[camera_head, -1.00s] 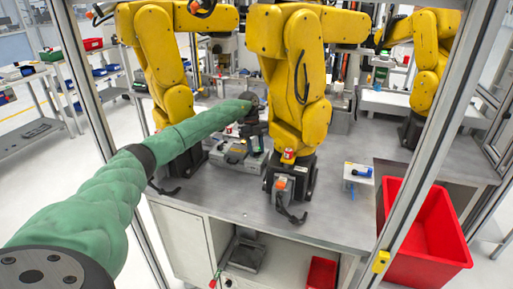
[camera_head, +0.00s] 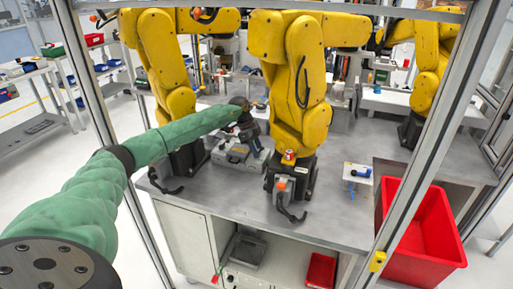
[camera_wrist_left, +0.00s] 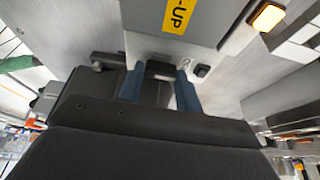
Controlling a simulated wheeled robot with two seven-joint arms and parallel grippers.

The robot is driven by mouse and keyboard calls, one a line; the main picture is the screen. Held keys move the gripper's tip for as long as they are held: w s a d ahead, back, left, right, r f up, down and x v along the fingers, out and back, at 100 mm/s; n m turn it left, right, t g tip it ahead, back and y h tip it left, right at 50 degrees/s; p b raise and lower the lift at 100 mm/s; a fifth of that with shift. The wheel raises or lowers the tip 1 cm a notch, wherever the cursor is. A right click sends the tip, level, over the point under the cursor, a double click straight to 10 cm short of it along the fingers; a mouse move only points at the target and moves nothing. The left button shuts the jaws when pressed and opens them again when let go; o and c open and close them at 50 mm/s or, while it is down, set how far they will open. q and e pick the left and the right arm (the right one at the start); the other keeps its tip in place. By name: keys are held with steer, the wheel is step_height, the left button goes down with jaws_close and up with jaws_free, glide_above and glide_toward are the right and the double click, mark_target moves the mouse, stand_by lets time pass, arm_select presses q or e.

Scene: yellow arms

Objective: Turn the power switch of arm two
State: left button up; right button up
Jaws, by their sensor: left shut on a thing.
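The grey controller box (camera_head: 238,158) stands on the metal table between the left and middle yellow arms. My left gripper (camera_head: 256,147), on a green-sleeved arm, is at its upper right part, pointing down. In the left wrist view the two blue fingers of my left gripper (camera_wrist_left: 158,88) are close to the grey panel (camera_wrist_left: 215,65). They are shut on a dark power switch (camera_wrist_left: 158,70) between them. The switch's angle is hard to tell. A yellow label (camera_wrist_left: 180,15) ending in "-UP" and a lit amber lamp (camera_wrist_left: 268,17) are on the panel. My right gripper is not in view.
The middle yellow arm (camera_head: 295,85) stands close right of my gripper, the left yellow arm (camera_head: 163,60) close left. A metal frame post (camera_head: 412,165) and a red bin (camera_head: 425,235) are at the right. The table front (camera_head: 225,195) is mostly clear.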

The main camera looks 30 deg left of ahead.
arm_select(q)
steer(key=shift+n, duration=0.3)
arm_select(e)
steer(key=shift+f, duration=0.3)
arm_select(q)
steer(key=o, duration=0.7)
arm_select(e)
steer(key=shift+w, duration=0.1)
arm_select(q)
steer(key=shift+a+r, duration=0.15)
steer(key=shift+r, duration=0.1)
steer(key=b+v, duration=0.2)
steer(key=v, duration=0.5)
steer(key=shift+b, duration=0.35)
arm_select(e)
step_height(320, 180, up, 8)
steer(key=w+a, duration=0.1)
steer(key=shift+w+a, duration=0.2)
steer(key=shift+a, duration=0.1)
arm_select(q)
steer(key=shift+r, duration=0.1)
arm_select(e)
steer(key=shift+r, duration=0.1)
